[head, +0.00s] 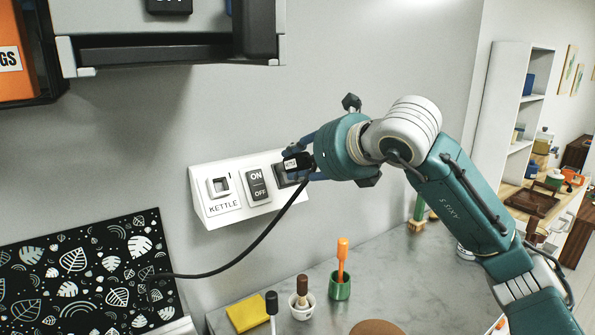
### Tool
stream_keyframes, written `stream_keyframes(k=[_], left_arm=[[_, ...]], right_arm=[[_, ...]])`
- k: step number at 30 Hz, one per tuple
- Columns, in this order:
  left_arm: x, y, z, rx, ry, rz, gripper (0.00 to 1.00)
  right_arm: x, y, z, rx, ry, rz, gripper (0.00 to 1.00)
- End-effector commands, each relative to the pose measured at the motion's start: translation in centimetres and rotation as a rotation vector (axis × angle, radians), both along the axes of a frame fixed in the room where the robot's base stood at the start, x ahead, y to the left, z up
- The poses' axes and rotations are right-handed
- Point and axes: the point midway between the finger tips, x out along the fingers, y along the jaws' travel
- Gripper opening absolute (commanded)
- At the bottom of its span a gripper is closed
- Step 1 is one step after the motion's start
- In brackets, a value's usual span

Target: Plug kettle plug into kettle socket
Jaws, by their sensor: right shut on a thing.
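The kettle plug (292,164) is a small black block with a pale label, and a black cord runs down from it to the left. My right gripper (300,161) is shut on it, in front of the right end of the white wall panel. The kettle socket (219,187) is the white square-holed outlet above the word KETTLE at the panel's left end. The plug is to the right of this socket and apart from it. The fingers partly hide the plug, and its prongs cannot be made out. My left gripper is not in view.
A black ON/OFF switch (257,185) sits mid-panel, with a dark fitting (285,177) right of it. A grey shelf unit (170,50) overhangs at upper left. Below are a leaf-patterned board (85,272), a yellow sponge (248,313), a green cup (340,288) and a white pot (302,307).

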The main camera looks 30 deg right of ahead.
Motion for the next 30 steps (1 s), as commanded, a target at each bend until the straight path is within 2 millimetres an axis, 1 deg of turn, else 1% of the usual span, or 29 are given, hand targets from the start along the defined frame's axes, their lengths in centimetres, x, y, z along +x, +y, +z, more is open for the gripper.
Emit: stream_keyframes(k=[1, 13, 30], left_arm=[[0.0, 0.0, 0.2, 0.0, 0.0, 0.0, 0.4], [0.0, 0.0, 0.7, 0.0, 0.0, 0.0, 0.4], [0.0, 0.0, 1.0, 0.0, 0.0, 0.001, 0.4]], right_arm=[[-0.1, 0.5, 0.2, 0.001, -0.001, 0.002, 0.0], [-0.4, 3.7, 0.4, 0.002, -0.002, 0.003, 0.0], [-0.8, 8.2, 0.6, 0.001, -0.001, 0.002, 0.0]])
